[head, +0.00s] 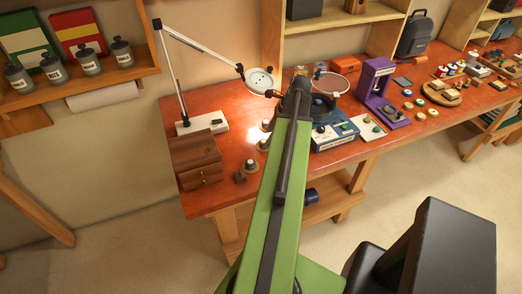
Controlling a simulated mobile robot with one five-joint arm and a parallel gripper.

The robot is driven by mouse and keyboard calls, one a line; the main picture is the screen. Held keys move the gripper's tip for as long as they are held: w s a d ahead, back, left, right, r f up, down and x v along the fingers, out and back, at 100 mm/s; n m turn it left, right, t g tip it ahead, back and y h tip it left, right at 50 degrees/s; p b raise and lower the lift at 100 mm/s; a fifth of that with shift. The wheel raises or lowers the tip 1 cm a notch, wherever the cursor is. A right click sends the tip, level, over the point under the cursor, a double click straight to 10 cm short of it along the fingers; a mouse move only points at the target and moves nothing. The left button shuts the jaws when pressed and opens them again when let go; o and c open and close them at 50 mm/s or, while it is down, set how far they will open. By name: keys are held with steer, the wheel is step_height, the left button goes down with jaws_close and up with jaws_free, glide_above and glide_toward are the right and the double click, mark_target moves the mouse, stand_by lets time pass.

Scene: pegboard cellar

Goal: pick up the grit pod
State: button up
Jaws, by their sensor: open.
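My green arm reaches up the middle of the head view to the orange-red workbench (228,112). My gripper (299,83) is the small dark end of the arm, over the bench beside a blue machine (335,135). Its separate fingers are hard to make out, and I see nothing held. I cannot tell which thing is the grit pod. Small dark-topped pieces (252,164) stand on the bench left of my arm. The arm hides part of the bench and of the blue machine.
A wooden drawer box (197,160) and a white-armed lamp (204,123) stand at left. A purple machine (374,80) and a white tray (368,127) are right of the blue machine. Many small parts crowd the bench further right. Jars (86,60) stand on a wall shelf.

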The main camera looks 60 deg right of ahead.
steer(key=b+x, duration=0.1)
steer(key=x, duration=0.1)
steer(key=b+x, duration=0.2)
steer(key=shift+d+f+b, duration=0.15)
steer(key=shift+f+b, duration=0.15)
steer(key=shift+f, duration=0.15)
steer(key=shift+w+r, duration=0.1)
steer(key=shift+r, duration=0.1)
steer(key=shift+c, duration=0.3)
jaws_close()
steer(key=shift+r+p, duration=0.15)
steer(key=shift+p, duration=0.2)
